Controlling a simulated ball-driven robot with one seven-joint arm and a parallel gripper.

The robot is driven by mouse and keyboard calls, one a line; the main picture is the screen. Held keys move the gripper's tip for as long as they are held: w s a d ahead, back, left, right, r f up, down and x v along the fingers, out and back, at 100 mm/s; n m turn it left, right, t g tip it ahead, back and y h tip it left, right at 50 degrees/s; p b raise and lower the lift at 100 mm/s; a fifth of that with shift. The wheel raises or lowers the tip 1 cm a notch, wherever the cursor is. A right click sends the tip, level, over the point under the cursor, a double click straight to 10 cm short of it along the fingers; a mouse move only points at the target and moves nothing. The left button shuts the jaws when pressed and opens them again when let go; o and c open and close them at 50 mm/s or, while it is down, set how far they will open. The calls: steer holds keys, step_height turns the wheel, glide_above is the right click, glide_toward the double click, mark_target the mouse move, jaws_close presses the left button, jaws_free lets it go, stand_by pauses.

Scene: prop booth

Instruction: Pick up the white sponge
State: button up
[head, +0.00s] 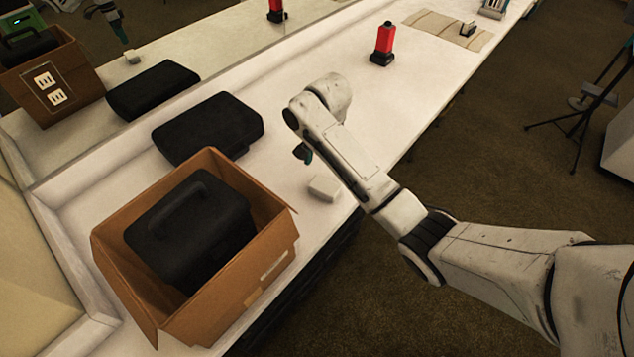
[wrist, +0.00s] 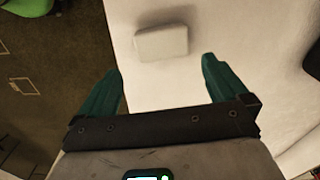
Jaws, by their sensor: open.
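The white sponge (head: 324,188) is a small pale block lying on the white counter (head: 310,110), close to its front edge and right of the cardboard box. In the wrist view the sponge (wrist: 161,42) lies beyond the fingertips, roughly between their lines. My gripper (wrist: 160,78) has two green fingers spread wide with nothing between them. In the head view my gripper (head: 303,154) is mostly hidden behind my wrist; a dark fingertip shows above and left of the sponge. The sponge and the fingers are apart.
A cardboard box (head: 268,262) holding a black case (head: 195,235) stands left of the sponge. Another black case (head: 208,128) lies behind it. A red and black object (head: 383,45) and a striped mat (head: 425,22) are farther along the counter. A mirror lines the back.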

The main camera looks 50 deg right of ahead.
mark_target(325, 185)
step_height(325, 185, down, 10)
steer(key=shift+w+p, duration=0.15)
steer(key=shift+p, duration=0.2)
steer(key=c, duration=0.7)
steer(key=shift+o, duration=0.2)
steer(key=shift+r, duration=0.1)
